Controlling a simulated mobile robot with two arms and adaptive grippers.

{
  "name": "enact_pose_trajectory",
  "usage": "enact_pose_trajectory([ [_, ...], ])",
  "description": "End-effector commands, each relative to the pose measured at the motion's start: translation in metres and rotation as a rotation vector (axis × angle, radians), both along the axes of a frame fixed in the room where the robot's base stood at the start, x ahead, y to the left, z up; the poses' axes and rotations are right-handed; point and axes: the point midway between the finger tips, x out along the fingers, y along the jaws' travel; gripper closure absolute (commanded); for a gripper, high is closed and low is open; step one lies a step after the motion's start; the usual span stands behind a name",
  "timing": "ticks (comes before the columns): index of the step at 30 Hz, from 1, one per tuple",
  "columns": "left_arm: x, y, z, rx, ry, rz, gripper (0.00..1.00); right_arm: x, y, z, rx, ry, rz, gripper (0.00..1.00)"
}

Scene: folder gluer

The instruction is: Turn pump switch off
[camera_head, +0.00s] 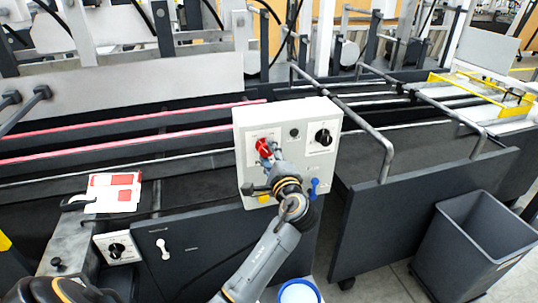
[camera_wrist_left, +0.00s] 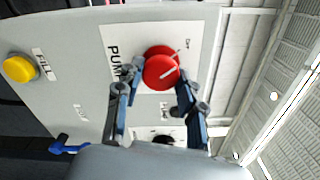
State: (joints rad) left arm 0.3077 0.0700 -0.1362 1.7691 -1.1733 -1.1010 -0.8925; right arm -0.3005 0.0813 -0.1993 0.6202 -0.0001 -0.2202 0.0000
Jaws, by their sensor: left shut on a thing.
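The pump switch is a round red knob (camera_head: 263,147) with a white pointer line, on the front of a white control box (camera_head: 253,123). In the left wrist view the red knob (camera_wrist_left: 161,67) sits on a white plate with a "PUMP" label, partly legible. My left gripper (camera_head: 267,156) reaches up to the box from below. In the left wrist view its two fingers (camera_wrist_left: 157,78) are on either side of the red knob, shut on it. The fingers and wrist hide the lower part of the plate. My right gripper is not in view.
A black rotary knob (camera_head: 323,137) is at the box's upper right. A blue lever (camera_head: 314,187) and a yellow FILL button (camera_wrist_left: 19,68) are also on the box. A grey bin (camera_head: 455,235) stands on the floor at right. Bent metal rails (camera_head: 385,150) run beside the box.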

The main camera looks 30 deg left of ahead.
Motion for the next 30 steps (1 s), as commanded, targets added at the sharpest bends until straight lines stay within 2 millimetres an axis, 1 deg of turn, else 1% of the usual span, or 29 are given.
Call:
enact_pose_trajectory([
  [4, 0.000, 0.000, 0.000, -0.003, -0.002, 0.000, 0.93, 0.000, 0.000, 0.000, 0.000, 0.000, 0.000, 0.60],
  [5, 0.000, 0.000, 0.000, -0.002, -0.001, 0.000, 0.59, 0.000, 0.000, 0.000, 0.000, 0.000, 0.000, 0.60],
  [6, 0.000, 0.000, 0.000, -0.002, -0.001, 0.000, 0.51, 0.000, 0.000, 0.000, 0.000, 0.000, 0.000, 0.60],
  [8, 0.000, 0.000, 0.000, -0.002, -0.001, 0.000, 0.39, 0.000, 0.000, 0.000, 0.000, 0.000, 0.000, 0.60],
  [17, 0.000, 0.000, 0.000, 0.000, 0.000, 0.000, 0.39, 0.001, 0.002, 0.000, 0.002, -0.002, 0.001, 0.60],
  [20, -0.004, -0.005, 0.000, -0.001, 0.000, -0.002, 0.39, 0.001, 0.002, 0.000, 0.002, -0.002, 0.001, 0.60],
  [23, -0.012, -0.016, -0.001, -0.003, 0.000, -0.003, 0.39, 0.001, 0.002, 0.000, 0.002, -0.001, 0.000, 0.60],
  [30, -0.046, -0.055, -0.001, -0.004, 0.001, -0.002, 0.39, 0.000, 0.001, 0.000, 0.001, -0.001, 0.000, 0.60],
])
